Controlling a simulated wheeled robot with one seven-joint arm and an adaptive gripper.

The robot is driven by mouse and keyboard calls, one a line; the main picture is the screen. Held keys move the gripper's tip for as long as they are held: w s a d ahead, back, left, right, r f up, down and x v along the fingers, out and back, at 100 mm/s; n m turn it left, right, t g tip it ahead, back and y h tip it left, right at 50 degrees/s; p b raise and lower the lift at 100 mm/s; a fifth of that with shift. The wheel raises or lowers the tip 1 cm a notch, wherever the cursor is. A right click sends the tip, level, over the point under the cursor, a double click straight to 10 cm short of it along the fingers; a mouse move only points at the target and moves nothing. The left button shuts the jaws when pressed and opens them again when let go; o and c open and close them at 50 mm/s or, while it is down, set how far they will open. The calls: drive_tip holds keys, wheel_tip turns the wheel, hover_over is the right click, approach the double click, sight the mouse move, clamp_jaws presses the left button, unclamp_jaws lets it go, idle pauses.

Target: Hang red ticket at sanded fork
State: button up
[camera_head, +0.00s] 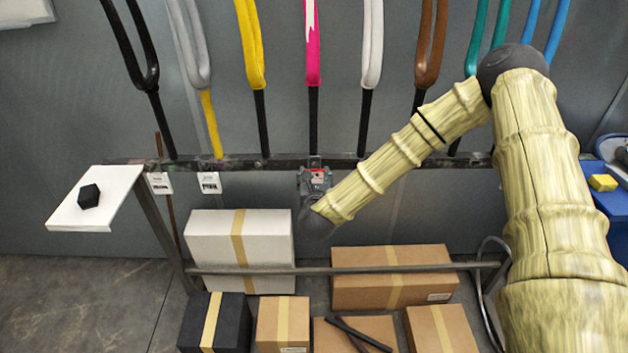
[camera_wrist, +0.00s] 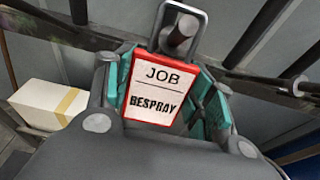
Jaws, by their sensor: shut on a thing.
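The red ticket (camera_wrist: 152,98) has a white face with "JOB" and a word like "RESPRAY", and a grey wire loop at its top. My gripper (camera_wrist: 165,95) is shut on it, with teal finger pads at both sides. A dark round peg (camera_wrist: 178,40) shows within the loop's outline; I cannot tell whether the loop is around it. In the head view my gripper (camera_head: 314,184) is at the dark rail (camera_head: 275,163), below a pink fork (camera_head: 313,60) with a pale bare-looking patch. A bit of red shows at the gripper there.
Several other coloured forks stand along the rail, including a yellow one (camera_head: 250,50) and a brown one (camera_head: 430,45). White tickets (camera_head: 209,183) hang at the left. Boxes (camera_head: 395,275) lie below the rail. A white shelf (camera_head: 115,205) bears a black hexagonal piece.

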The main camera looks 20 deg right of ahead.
drive_tip(key=shift+w+f+b, duration=0.15)
drive_tip(key=shift+f+b, duration=0.3)
drive_tip(key=shift+b, duration=0.1)
drive_tip(key=shift+w+f+b, duration=0.1)
drive_tip(key=shift+f+b, duration=0.15)
drive_tip(key=shift+b, duration=0.15)
idle(0.3)
drive_tip(key=o, duration=1)
